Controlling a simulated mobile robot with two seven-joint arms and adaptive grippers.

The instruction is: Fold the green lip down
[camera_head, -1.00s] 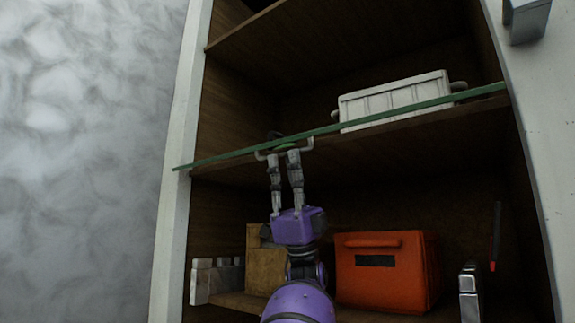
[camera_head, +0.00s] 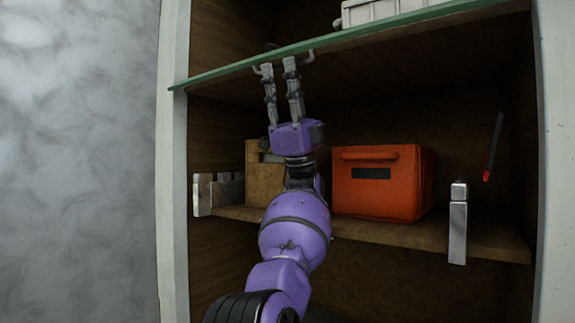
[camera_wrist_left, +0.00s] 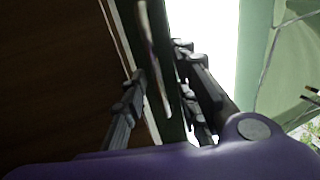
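The green lip (camera_head: 390,23) is a long, thin strip along the front edge of the upper shelf in the head view. It slants up to the right. A small grey handle (camera_head: 310,56) sits near its left part. My left gripper (camera_head: 279,68) reaches up from below to this handle, fingers pointing up. In the left wrist view, the fingers (camera_wrist_left: 160,85) are parted, with the dark green lip (camera_wrist_left: 170,65) and a pale bar, perhaps the handle, between them. Whether they touch it is unclear. My right gripper is not in view.
On the lower shelf (camera_head: 430,235) stand an orange box (camera_head: 375,190), a tan box (camera_head: 262,185) and pale blocks (camera_head: 205,193). A metal latch (camera_head: 458,225) stands at the right front. A white crate (camera_head: 385,10) sits above the lip. Cabinet posts (camera_head: 172,200) bound both sides.

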